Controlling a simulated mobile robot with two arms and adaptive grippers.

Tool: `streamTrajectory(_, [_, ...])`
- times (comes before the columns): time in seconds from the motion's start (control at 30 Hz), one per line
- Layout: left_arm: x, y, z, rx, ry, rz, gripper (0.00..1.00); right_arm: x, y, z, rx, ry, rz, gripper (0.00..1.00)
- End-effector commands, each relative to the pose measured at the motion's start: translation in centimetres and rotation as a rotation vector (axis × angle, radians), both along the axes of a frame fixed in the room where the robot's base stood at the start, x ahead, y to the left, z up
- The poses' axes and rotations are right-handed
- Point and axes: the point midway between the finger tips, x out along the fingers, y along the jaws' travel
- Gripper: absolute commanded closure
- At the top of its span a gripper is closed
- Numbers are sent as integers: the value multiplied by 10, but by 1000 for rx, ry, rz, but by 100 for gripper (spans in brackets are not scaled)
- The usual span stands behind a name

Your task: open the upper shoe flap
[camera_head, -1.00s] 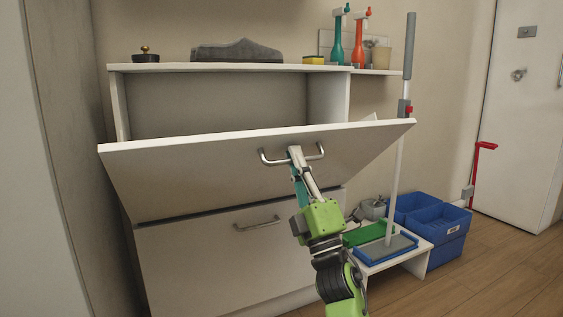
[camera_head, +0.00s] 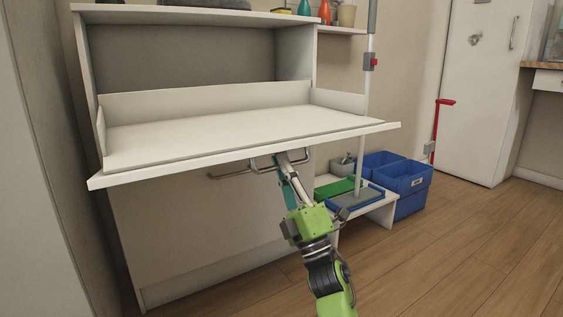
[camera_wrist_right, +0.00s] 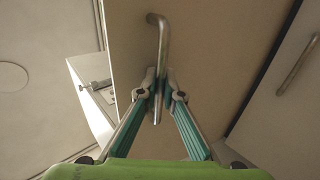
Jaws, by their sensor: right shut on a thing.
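The upper shoe flap (camera_head: 230,137) of the white cabinet is tilted far down, close to level, with its inner face and low inner walls showing. Its metal handle (camera_head: 263,164) is on the underside, below the front edge. My right gripper (camera_head: 284,160) is shut on this handle from below. In the right wrist view the gripper's fingers (camera_wrist_right: 159,82) close on the handle (camera_wrist_right: 159,35), with the flap's face (camera_wrist_right: 205,45) behind. My left gripper is not in view.
The lower flap (camera_head: 200,235) is shut; its handle (camera_head: 228,175) is just under the upper flap. A low white bench (camera_head: 381,207) with trays stands right of the cabinet, beside blue crates (camera_head: 405,185). A mop pole (camera_head: 366,110) stands there. Wooden floor at right is clear.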

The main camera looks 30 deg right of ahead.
Motion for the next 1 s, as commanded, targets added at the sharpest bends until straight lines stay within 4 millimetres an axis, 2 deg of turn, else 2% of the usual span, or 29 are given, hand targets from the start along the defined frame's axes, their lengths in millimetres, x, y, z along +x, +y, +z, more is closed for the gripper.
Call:
streamTrajectory(0.33, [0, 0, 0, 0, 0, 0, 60, -1, 0, 2, -1, -5, 1, 100])
streamTrajectory(0.4, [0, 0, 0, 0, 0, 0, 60, -1, 0, 2, -1, -6, 1, 80])
streamTrajectory(0.43, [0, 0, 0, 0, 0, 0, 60, -1, 0, 2, -1, -6, 1, 76])
streamTrajectory(0.73, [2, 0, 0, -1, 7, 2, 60, -1, 0, 3, -1, -5, 0, 76])
streamTrajectory(0.87, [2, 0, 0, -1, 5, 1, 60, -1, 0, 15, -4, -7, 0, 76])
streamTrajectory(1.0, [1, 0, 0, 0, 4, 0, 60, -2, 0, 42, -7, -9, 0, 76])
